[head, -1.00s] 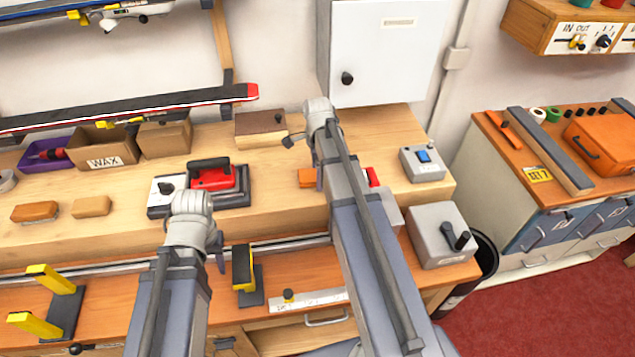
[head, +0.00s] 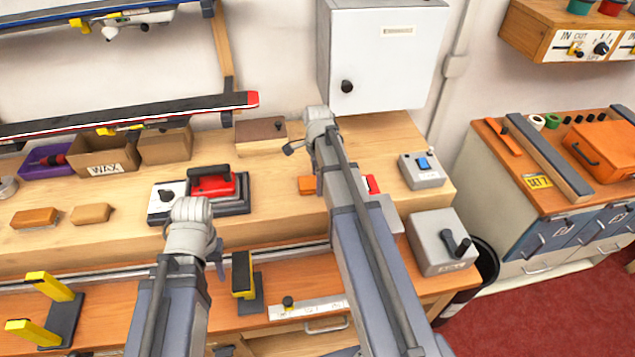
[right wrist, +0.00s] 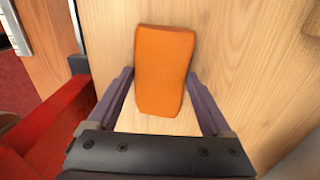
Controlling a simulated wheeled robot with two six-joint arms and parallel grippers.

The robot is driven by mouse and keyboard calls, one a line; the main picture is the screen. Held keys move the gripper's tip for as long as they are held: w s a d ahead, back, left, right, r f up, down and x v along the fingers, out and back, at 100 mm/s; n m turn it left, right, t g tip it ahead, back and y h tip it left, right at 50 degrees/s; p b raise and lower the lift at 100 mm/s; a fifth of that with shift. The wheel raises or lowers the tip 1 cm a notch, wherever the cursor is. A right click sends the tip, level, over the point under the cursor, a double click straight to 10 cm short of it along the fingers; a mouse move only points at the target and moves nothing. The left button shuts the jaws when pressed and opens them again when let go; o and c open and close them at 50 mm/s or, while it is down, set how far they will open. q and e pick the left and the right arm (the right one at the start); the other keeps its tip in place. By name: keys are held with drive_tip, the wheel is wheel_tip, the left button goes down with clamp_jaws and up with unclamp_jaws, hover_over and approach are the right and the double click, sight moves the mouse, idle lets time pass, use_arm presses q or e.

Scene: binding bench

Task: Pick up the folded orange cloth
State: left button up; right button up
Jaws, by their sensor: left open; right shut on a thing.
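The folded orange cloth (right wrist: 163,70) lies between the two fingers of my right gripper (right wrist: 159,76) in the right wrist view, over the pale wooden bench top. My right gripper is shut on it. In the head view only a bit of the cloth (head: 306,184) shows left of my right arm, which hides the rest and most of that gripper. Whether the cloth is clear of the wood I cannot tell. My left gripper (head: 219,264) is open, low in the head view beside the bench's front, mostly hidden by its own wrist. It is well left of the cloth.
A red thing (head: 372,184) is close on the right of my right arm. A grey switch box (head: 422,169) stands further right. Bare wood lies behind the cloth.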

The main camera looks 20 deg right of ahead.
wheel_tip(320, 180, up, 10)
drive_tip(key=p, duration=1)
drive_tip(key=o, duration=0.8)
drive_tip(key=c, duration=0.7)
drive_tip(key=shift+o, duration=0.2)
drive_tip(key=shift+f, duration=0.1)
